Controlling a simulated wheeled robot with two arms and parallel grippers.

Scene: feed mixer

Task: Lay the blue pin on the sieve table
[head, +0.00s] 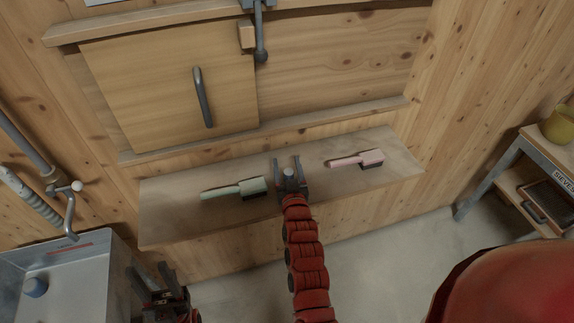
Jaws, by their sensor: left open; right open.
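A round blue knob-like piece (35,288) sits on the grey metal housing at the lower left; I cannot tell whether it is the blue pin, and no other blue pin shows. The sieve table (498,168), with a label starting "SIEVE", stands at the right edge, partly cut off. My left gripper (151,277) is open at the bottom left, beside the grey housing, with nothing seen between its fingers. My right gripper (288,163) is open and empty over the wooden ledge, between the two brushes.
A green brush (235,188) and a pink brush (356,160) lie on the wooden ledge (165,208). A wooden hatch (165,85) with a grey handle is above. A yellow vessel (558,125) stands on the sieve table. Pipes (30,155) run at the left. Floor (400,240) is clear between.

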